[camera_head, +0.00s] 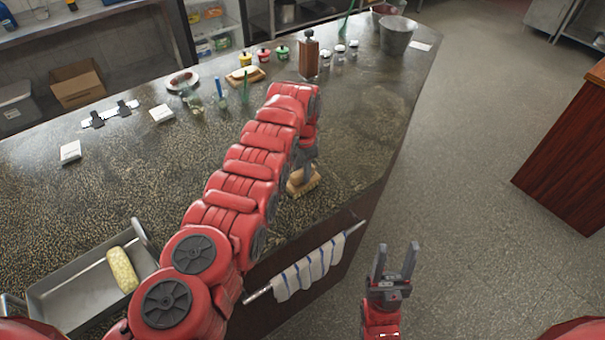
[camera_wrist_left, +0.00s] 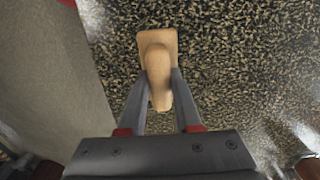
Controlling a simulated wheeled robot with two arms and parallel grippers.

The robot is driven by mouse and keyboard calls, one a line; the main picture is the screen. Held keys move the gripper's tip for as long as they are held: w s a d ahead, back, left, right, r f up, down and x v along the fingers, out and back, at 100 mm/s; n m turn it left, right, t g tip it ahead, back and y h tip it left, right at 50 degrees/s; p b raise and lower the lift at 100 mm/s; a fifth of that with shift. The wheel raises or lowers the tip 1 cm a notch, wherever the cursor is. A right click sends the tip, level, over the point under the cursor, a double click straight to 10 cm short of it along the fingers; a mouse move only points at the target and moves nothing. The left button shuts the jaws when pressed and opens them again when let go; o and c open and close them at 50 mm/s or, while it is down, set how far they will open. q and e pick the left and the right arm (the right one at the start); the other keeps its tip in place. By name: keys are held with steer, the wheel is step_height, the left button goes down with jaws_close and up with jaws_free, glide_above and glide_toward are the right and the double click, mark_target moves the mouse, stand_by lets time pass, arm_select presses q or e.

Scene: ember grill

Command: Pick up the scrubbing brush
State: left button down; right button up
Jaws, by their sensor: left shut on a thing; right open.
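The scrubbing brush (camera_head: 304,182) is at the counter's front edge, under the end of my left arm. In the left wrist view the light wooden brush (camera_wrist_left: 157,60) lies between the fingers, with its rounded handle toward the camera. My left gripper (camera_wrist_left: 160,80) is shut on the brush; in the head view my arm hides part of both. The brush appears on or just above the counter; I cannot tell which. My right gripper (camera_head: 395,248) is open and empty, over the floor to the right of the counter.
A metal tray (camera_head: 75,290) holding a yellow sponge (camera_head: 122,270) is at the left front. A striped towel (camera_head: 308,270) hangs on a rail at the counter's front. Jars, bottles, a wooden grinder (camera_head: 309,55) and a metal bucket (camera_head: 397,36) stand along the back. The right counter end is clear.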

mark_target(304, 185)
arm_select(q)
steer(key=shift+r, duration=0.75)
steer(key=shift+w+r+b, duration=0.1)
steer(key=shift+r+b, duration=0.15)
steer(key=shift+b, duration=0.3)
steer(key=shift+r+p, duration=0.4)
steer(key=shift+r, duration=0.55)
steer(key=s+p, duration=0.2)
steer(key=p, duration=0.1)
steer(key=shift+d, duration=0.25)
steer(key=s+d+r+p, duration=0.1)
steer(key=s+d+p, duration=0.4)
steer(key=s, duration=0.8)
steer(key=shift+s, duration=0.1)
